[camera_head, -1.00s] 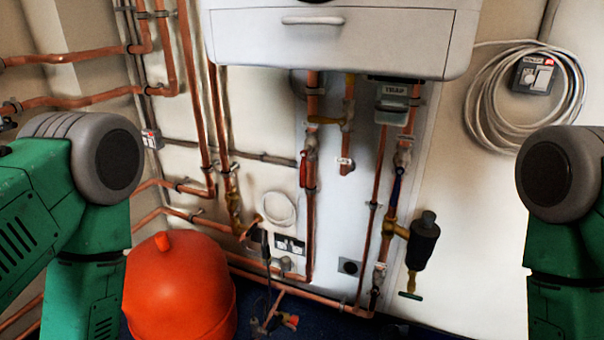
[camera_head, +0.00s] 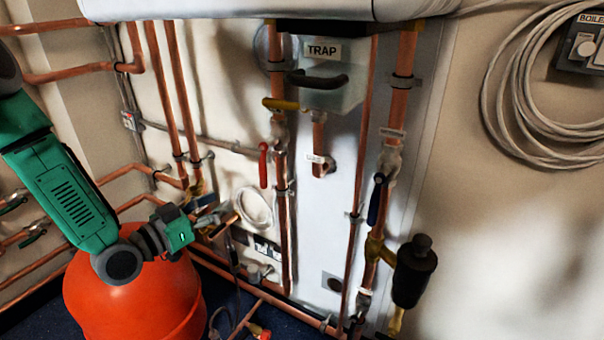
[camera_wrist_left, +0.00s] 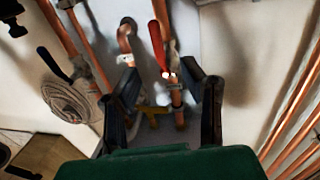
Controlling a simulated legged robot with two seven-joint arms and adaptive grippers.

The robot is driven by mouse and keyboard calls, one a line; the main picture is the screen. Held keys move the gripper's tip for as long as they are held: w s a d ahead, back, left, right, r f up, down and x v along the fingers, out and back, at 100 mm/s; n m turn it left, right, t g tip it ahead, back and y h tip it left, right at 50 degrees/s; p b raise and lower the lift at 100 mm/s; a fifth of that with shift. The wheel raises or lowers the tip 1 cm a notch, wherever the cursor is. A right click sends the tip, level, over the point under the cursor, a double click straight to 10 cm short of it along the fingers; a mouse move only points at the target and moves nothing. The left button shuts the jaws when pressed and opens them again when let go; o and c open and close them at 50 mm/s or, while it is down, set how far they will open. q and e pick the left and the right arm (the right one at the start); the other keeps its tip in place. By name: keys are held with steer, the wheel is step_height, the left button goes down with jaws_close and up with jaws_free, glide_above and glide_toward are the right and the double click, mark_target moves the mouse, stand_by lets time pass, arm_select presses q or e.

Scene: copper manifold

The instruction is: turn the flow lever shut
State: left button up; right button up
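A red lever (camera_head: 263,165) hangs down beside a valve on the middle copper pipe, below a yellow handle (camera_head: 280,104). A blue lever (camera_head: 377,198) lies along the pipe further right. No label naming the flow lever is legible. My left gripper (camera_head: 216,216) is in front of the wall, left of and below the red lever. In the left wrist view its two dark fingers (camera_wrist_left: 163,78) are apart, with nothing held. The red lever (camera_wrist_left: 160,46) shows beyond and between them, apparently without contact. My right gripper is out of view.
An orange tank (camera_head: 135,295) stands below my left arm. A black cylinder (camera_head: 413,270) juts from the right pipe. A cable coil (camera_head: 505,110) hangs at upper right; the wall below it is clear.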

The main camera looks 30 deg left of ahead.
mark_target(261, 177)
arm_select(q)
steer(key=b+x, duration=0.1)
steer(key=x, duration=0.3)
steer(key=b+x, duration=0.1)
steer(key=x, duration=0.4)
steer(key=b+x, duration=0.1)
steer(key=x, duration=0.3)
steer(key=shift+w+d+r, duration=0.15)
steer(key=shift+w+r, duration=0.2)
steer(key=shift+w, duration=0.05)
steer(key=shift+d+r, duration=0.1)
steer(key=shift+d, duration=0.25)
steer(key=shift+c, duration=1.3)
jaws_close()
